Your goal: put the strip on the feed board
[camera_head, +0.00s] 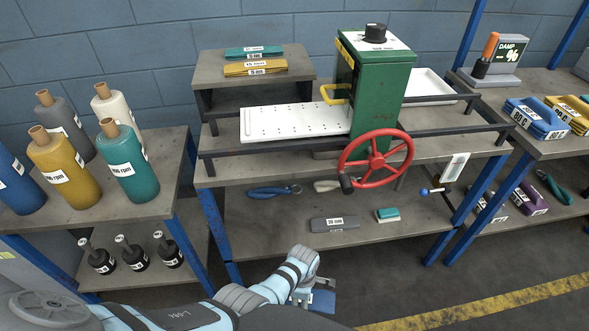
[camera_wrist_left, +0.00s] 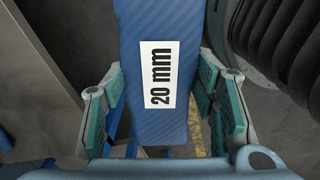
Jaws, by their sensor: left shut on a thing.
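A blue strip (camera_wrist_left: 150,30) with a white "20 mm" label lies between the green-padded fingers of my left gripper (camera_wrist_left: 163,105) in the left wrist view. In the head view the left arm comes in along the bottom, and the gripper (camera_head: 305,297) is low in front of the bench, mostly hidden by my wrist. A blue piece of the strip (camera_head: 322,301) shows beside it. The feed board (camera_head: 285,123), a white plate with small holes, lies bare on the rails left of the green machine (camera_head: 376,95). My right gripper is not in view.
A red handwheel (camera_head: 375,161) stands out at the machine's front, and a yellow handle (camera_head: 336,95) is at the board's right end. Teal and yellow strips (camera_head: 254,68) lie on the raised shelf behind. Thread cones (camera_head: 66,170) stand on the left table. A grey strip (camera_head: 335,224) lies on the lower shelf.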

